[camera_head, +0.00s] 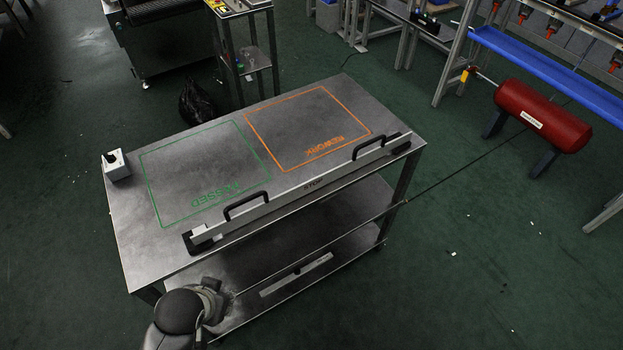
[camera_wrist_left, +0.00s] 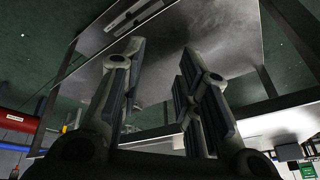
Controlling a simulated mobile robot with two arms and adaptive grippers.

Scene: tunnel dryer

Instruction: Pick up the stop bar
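The stop bar (camera_head: 300,190) is a long pale bar with two black handles and dark ends. It lies along the front edge of the metal table (camera_head: 217,113) in the head view. Its near-left handle (camera_head: 246,204) and far-right handle (camera_head: 376,145) stand up from it. My left gripper (camera_head: 214,290) is at the bottom left, below and apart from the bar's left end, beside the table's front. The left wrist view shows its fingers (camera_wrist_left: 162,68) spread apart with nothing between them. I cannot clearly make out the stop bar in that view. My right gripper is not in view.
The tabletop has a green outlined square and an orange one, both empty. A small grey box (camera_head: 116,165) stands at the left corner. A slotted pale plate (camera_head: 297,273) lies on the lower shelf (camera_head: 340,233). A red tank (camera_head: 541,115) stands right; floor between is mostly clear.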

